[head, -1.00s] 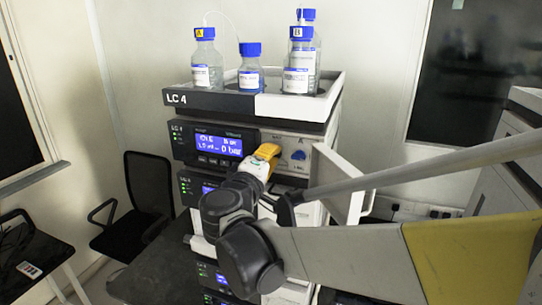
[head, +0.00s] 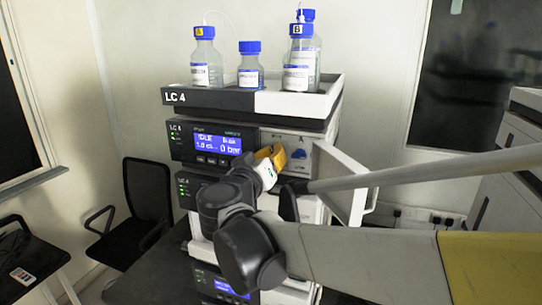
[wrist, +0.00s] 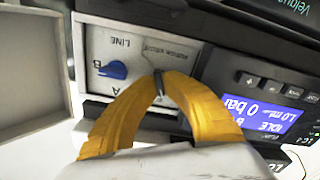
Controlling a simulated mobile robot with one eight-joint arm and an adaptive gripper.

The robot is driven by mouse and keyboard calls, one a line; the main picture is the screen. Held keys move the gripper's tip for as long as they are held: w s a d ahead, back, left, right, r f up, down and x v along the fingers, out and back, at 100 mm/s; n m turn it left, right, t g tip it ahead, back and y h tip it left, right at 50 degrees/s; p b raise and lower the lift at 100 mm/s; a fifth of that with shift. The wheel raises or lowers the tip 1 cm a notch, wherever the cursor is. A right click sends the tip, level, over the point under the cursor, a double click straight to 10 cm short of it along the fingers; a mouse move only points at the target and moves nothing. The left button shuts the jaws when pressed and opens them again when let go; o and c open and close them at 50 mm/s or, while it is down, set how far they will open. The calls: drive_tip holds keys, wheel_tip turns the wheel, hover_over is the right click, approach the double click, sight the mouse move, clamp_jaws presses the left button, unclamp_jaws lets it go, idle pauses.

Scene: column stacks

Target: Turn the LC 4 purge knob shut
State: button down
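The LC 4 stack (head: 178,97) stands in the middle of the head view. Its pump panel holds a lit display and, to the right, a pale valve plate (wrist: 95,45). My gripper (head: 274,154) reaches that plate. In the wrist view its two yellow fingers (wrist: 159,77) bow outward and their tips come together around a thin dark piece (wrist: 158,87), which appears to be the purge knob, mostly hidden. Small lettering lies just above the tips. A blue selector knob (wrist: 113,70) marked A, B and LINE sits left of the fingers, apart from them; it also shows in the head view (head: 298,154).
An open white door (head: 342,180) stands right of the valve plate, close to my arm. Bottles with blue caps (head: 250,65) stand on the top tray (head: 212,99). The display (wrist: 262,115) reads idle and 0 bar. A black chair (head: 145,200) stands left.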

drive_tip(key=m, duration=0.4)
drive_tip(key=shift+r+m+b, duration=0.1)
drive_tip(key=shift+m+b, duration=0.2)
drive_tip(key=shift+b, duration=0.1)
idle(0.4)
drive_tip(key=c, duration=1.6)
unclamp_jaws()
drive_tip(key=shift+d, duration=0.15)
drive_tip(key=shift+o, duration=0.2)
drive_tip(key=v, duration=0.8)
